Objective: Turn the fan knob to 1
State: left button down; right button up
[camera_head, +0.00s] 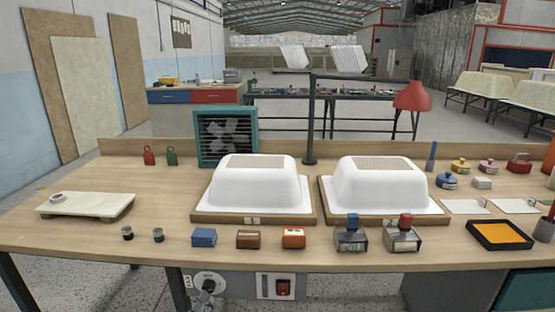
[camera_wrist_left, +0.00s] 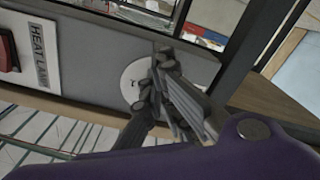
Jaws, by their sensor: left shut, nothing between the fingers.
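The fan knob's round white dial plate (camera_head: 208,276) is on the grey panel under the table's front edge. It also shows in the left wrist view (camera_wrist_left: 131,82), partly covered by my gripper. My left gripper (camera_head: 208,287) is in front of the plate; in the wrist view its dark fingers (camera_wrist_left: 160,82) are shut with nothing between them. The knob itself is hidden or too small to make out, so its setting and any contact cannot be told. The teal-framed fan (camera_head: 226,137) stands on the table at the back. My right gripper is not in view.
A red switch (camera_head: 283,288) is on the panel to the right of the dial, beside a "HEAT LAMP" label (camera_wrist_left: 40,55) in the wrist view. Two white tub shells (camera_head: 252,184) stand on the table, with several small blocks near its front edge. A dark table leg (camera_head: 178,289) is left of the dial.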

pick_arm(q)
jog(key=s+p, duration=0.2)
jog(key=s, duration=0.4)
jog(key=shift+p, duration=0.4)
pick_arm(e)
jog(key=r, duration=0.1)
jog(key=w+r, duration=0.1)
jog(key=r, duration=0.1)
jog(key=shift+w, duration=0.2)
pick_arm(q)
jog(key=shift+f, duration=0.1)
jog(key=w+m+b, duration=0.1)
jog(key=w+m, duration=0.1)
jog(key=w+m+b, duration=0.1)
jog(key=w+m, duration=0.1)
jog(key=w+m+b, duration=0.1)
jog(key=m+b, duration=0.1)
jog(key=shift+w+d+r, duration=0.25)
jog(key=shift+w+r, duration=0.15)
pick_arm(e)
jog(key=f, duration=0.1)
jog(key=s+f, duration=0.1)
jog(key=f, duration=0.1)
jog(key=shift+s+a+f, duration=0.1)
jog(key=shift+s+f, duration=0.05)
